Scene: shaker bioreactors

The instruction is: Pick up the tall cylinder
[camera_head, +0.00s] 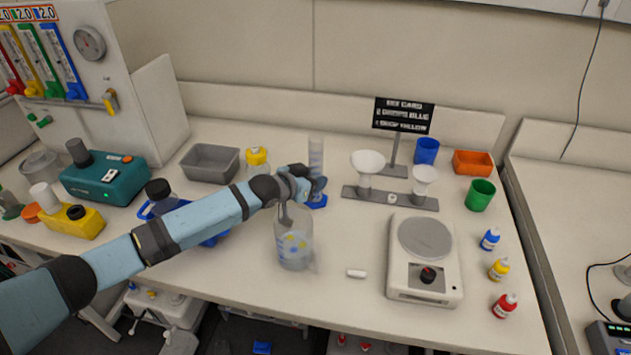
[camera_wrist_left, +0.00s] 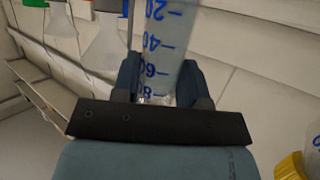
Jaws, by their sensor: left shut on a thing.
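The tall cylinder (camera_head: 316,153) is clear, with a blue base, and stands upright near the middle of the bench. My left gripper (camera_head: 308,187) reaches it from the left and is shut on its lower part. In the left wrist view the cylinder (camera_wrist_left: 160,35) shows blue graduation marks and sits between the two dark fingers of the left gripper (camera_wrist_left: 160,82). The blue base shows just below the gripper; I cannot tell whether it touches the bench. My right gripper is not in view.
A stand with two white funnels (camera_head: 368,165) is close on the right. A yellow-capped bottle (camera_head: 257,158) is behind left, near a grey bin (camera_head: 210,162). A white scale (camera_head: 424,262) stands front right.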

